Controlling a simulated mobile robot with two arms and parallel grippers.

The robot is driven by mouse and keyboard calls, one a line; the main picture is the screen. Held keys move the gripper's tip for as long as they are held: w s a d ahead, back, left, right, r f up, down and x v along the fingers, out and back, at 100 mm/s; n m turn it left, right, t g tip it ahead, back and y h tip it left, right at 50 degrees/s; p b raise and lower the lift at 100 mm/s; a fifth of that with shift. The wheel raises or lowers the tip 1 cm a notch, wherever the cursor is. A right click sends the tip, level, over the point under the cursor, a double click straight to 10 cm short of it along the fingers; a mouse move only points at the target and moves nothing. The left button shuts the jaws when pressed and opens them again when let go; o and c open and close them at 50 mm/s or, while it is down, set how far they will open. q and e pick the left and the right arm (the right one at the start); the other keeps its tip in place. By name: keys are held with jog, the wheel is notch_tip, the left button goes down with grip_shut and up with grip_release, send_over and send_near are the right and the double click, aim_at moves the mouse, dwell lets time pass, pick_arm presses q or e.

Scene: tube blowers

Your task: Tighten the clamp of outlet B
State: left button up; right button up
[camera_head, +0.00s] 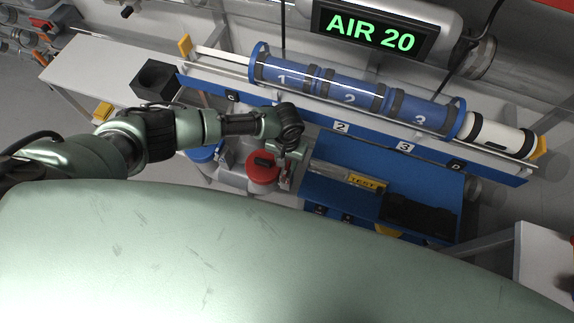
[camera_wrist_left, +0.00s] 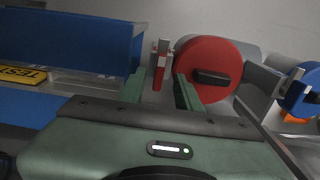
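A round red cap (camera_head: 262,168) with a dark bar across its face sits below the long blue rail in the head view. It is large in the left wrist view (camera_wrist_left: 210,70). A small metal clamp part with a red piece (camera_wrist_left: 160,66) stands beside the cap's left edge there. No letter B is readable, so I cannot tell which outlet this is. My left gripper (camera_wrist_left: 161,90) points at the clamp part, its two green fingers apart and nothing visibly held between them. In the head view the left gripper (camera_head: 289,150) is just right of the red cap. My right gripper is not in view.
A blue cap (camera_head: 203,152) is left of the red one. A blue bench (camera_head: 330,193) with a yellow TEST label (camera_head: 367,183) lies to the right. Above are a clear tube with blue numbered carriers (camera_head: 350,95) and an AIR 20 display (camera_head: 370,31).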

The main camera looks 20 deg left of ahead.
pick_arm(q)
jog(key=shift+f, duration=1.3)
grip_shut()
